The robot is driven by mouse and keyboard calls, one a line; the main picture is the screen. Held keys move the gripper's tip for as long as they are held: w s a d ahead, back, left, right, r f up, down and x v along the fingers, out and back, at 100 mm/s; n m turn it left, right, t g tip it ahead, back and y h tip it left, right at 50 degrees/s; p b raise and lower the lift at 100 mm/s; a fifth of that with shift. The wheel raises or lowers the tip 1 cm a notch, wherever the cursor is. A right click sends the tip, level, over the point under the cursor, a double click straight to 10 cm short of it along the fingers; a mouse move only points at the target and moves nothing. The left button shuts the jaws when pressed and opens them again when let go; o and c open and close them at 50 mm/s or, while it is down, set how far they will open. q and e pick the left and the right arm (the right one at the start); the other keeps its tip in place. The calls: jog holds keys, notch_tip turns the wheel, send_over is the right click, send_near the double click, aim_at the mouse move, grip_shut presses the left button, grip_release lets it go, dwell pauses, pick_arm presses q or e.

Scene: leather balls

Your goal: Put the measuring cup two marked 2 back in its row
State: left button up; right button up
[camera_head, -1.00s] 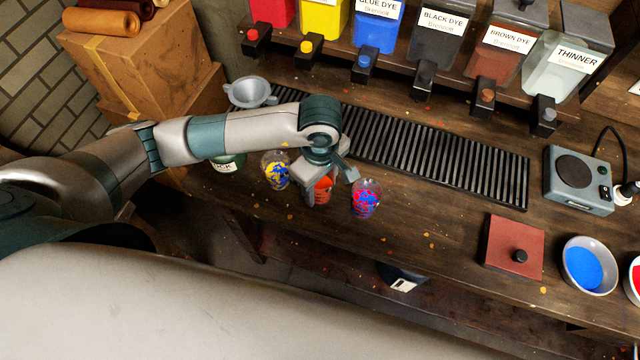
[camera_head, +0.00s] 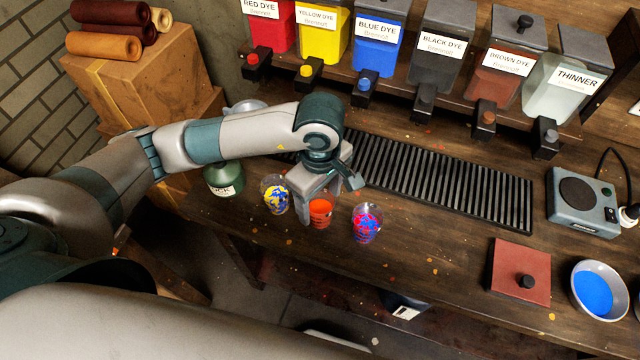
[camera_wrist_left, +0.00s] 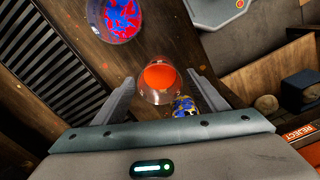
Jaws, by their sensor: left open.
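Three clear cups stand in a line near the bench's front edge. The left one (camera_head: 275,195) holds yellow and blue, the middle one (camera_head: 320,213) orange-red, the right one (camera_head: 366,224) red and blue. I cannot read a 2 on any of them. My left gripper (camera_head: 330,203) is open, with its fingers around the orange-red cup. In the left wrist view this cup (camera_wrist_left: 160,82) is between the spread fingers (camera_wrist_left: 160,88), with gaps at both sides. The red and blue cup (camera_wrist_left: 122,18) is at the top, the yellow and blue one (camera_wrist_left: 184,106) below.
A ribbed black mat (camera_head: 440,175) lies behind the cups. A green bottle (camera_head: 224,178) and a grey funnel (camera_head: 248,106) are at the left. Dye containers (camera_head: 377,35) line the back. A red lidded block (camera_head: 519,272), a blue-filled bowl (camera_head: 598,290) and a grey device (camera_head: 583,203) are at the right.

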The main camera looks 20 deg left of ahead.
pick_arm(q)
notch_tip(320, 180, up, 7)
jog(key=b, duration=0.1)
jog(key=shift+b, duration=0.4)
dwell(0.7)
